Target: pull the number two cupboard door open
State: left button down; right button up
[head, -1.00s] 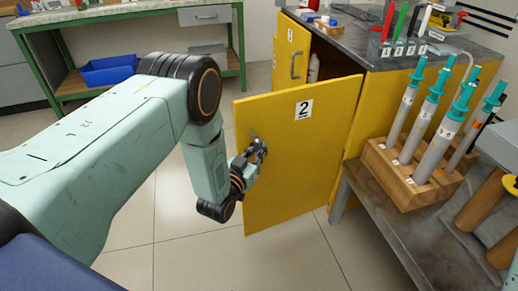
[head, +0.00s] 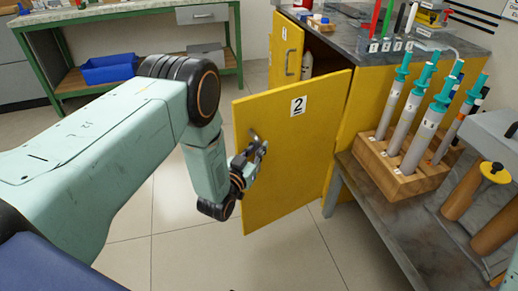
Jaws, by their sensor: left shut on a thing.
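The yellow cupboard door (head: 305,135) marked with a black 2 on a white label stands swung out from the yellow cupboard (head: 368,100), with its hinge side at the right. My left gripper (head: 256,146) is at the door's left part, shut on the handle (head: 254,136), which is mostly hidden by the fingers. The other yellow door (head: 286,58), with its own handle, stands at the left of the cupboard opening. A bottle shows inside the opening. My right gripper is not in view.
A wooden block (head: 402,170) holding several teal-capped rods stands on a grey bench (head: 362,215) right of the door. A green-framed table (head: 140,17) with a blue bin (head: 110,68) is at the back left. The tiled floor left of and below the door is clear.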

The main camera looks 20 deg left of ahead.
pick_arm(q)
jog(key=shift+s+a+f, duration=0.2)
jog(key=shift+f, duration=0.1)
jog(key=c, duration=1.5)
grip_release()
jog(key=shift+r, duration=0.15)
jog(key=shift+o, duration=0.9)
jog(key=shift+w+d, duration=0.1)
jog(key=shift+d, duration=0.1)
jog(key=shift+r, duration=0.1)
jog(key=s+a, duration=0.1)
jog(key=s, duration=1.1)
